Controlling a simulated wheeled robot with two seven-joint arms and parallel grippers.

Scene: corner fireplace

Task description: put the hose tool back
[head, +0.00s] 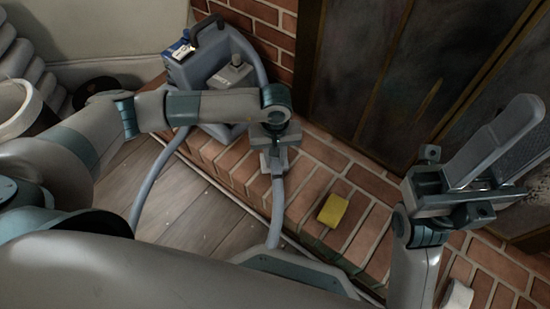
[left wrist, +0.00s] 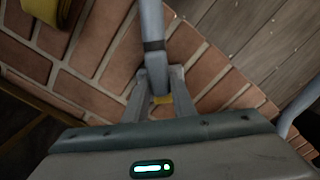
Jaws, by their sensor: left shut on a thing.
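The hose tool shows as a grey tube (head: 278,208) running down from my left gripper (head: 274,160) above the brick hearth. In the left wrist view it is a grey tube (left wrist: 153,40) with a dark band, its end between the two fingers of my left gripper (left wrist: 158,98), which are shut on it. A grey-blue cleaning machine (head: 200,72) stands at the back left, partly hidden by my left arm, with a hose (head: 252,62) curving from it. My right gripper (head: 455,190) is at the right, beside a large grey slab-like piece (head: 495,140); its grip is unclear.
A yellow sponge (head: 332,211) lies on the brick hearth (head: 305,210), also in the left wrist view (left wrist: 45,10). A white roll (head: 457,296) lies at the lower right. Dark fireplace doors (head: 365,60) rise behind. A pale bucket (head: 22,105) is at the far left. Wooden floor (head: 195,205) lies before the hearth.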

